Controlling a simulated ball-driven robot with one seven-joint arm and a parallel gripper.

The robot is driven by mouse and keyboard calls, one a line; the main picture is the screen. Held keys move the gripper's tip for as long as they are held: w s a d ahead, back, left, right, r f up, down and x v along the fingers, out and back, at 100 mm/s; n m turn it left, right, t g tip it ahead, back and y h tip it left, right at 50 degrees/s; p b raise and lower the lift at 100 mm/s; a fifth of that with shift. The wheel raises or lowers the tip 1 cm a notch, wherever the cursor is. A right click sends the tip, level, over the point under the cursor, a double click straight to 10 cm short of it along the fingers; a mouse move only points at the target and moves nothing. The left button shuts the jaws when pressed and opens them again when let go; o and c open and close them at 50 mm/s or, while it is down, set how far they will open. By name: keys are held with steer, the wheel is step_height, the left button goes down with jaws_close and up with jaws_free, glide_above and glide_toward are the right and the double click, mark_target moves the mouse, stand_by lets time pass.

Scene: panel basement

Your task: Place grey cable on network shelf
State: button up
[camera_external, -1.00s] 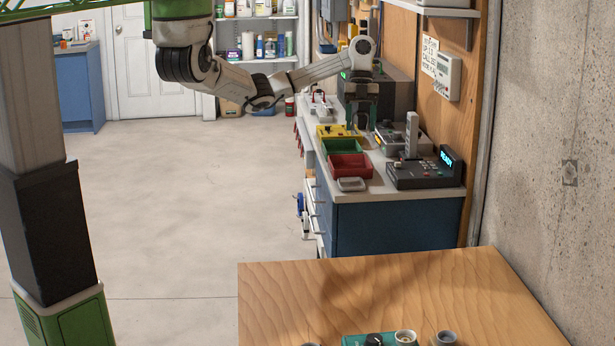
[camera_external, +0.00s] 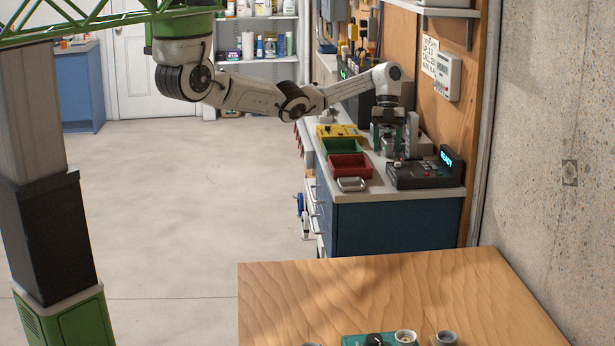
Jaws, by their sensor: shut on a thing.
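My gripper (camera_external: 387,146) is over the bench at the right, pointing down in front of the wooden back panel. Its dark green fingers are shut on a small grey thing between them. The view is too small to tell whether this is the grey cable, and no cable shows clearly elsewhere. The gripper is low, just behind the dark console with the lit display and beside an upright light-grey handset-like piece. A wall shelf (camera_external: 447,12) is at the top right, above the bench, with a pale box on it. I cannot tell whether it is the network shelf.
A wooden table (camera_external: 400,290) is in front. The floor at the left is clear.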

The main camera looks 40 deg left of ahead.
steer(key=shift+f+p, duration=0.45)
steer(key=shift+f, duration=1.1)
steer(key=shift+f, duration=0.2)
steer(key=o, duration=0.8)
steer(key=shift+c, duration=0.2)
steer(key=shift+r, duration=0.15)
steer(key=b+v, duration=0.1)
steer(key=v, duration=1.1)
steer(key=shift+b, duration=0.35)
steer(key=shift+w, duration=0.1)
